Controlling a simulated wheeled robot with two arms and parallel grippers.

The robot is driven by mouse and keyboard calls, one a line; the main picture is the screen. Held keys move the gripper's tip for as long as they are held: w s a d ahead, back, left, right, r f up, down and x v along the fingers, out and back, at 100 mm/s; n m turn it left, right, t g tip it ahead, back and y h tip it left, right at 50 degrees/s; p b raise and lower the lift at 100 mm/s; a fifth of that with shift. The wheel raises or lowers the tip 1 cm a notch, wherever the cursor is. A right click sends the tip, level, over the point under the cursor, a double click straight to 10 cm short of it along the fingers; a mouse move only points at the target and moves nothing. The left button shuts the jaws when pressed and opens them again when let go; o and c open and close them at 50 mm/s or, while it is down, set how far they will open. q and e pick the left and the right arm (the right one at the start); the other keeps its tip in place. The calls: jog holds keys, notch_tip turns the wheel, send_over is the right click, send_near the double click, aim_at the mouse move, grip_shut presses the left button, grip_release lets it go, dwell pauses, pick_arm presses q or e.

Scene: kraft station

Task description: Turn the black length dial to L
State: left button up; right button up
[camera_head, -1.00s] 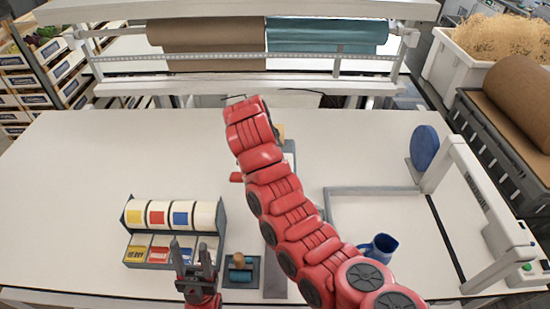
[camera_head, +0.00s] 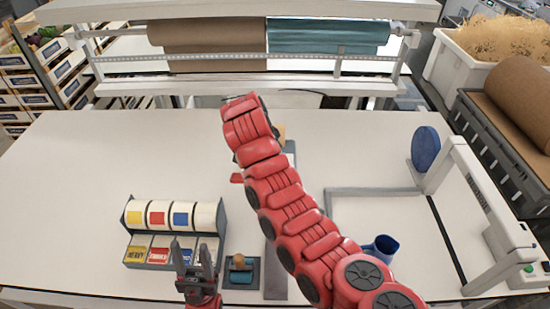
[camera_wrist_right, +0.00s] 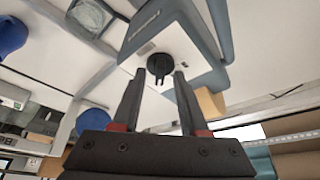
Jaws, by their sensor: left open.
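The black length dial (camera_wrist_right: 160,66) is a round knob on the pale face of a grey-edged machine (camera_wrist_right: 185,45) in the right wrist view. Its setting and any letters around it are too small to read. My right gripper (camera_wrist_right: 160,78) is open, with one fingertip on each side of the dial's lower part; I cannot tell whether they touch it. In the head view my red right arm hides the dial and most of the machine. My left gripper (camera_head: 193,254) is open and empty, upright near the front edge of the table, before the label rack.
A label rack (camera_head: 220,228) and a small stamp on a dark pad (camera_head: 240,268) are near my left gripper. A blue mug (camera_head: 382,247) stands right of my right arm. The table's left side (camera_head: 80,170) is clear.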

jog(key=shift+s+a+r+p, duration=0.1)
jog(key=shift+r+p, duration=0.3)
jog(key=shift+r, duration=0.05)
jog(key=p+v, duration=0.3)
jog(key=v, duration=1.3)
jog(key=shift+r, duration=0.3)
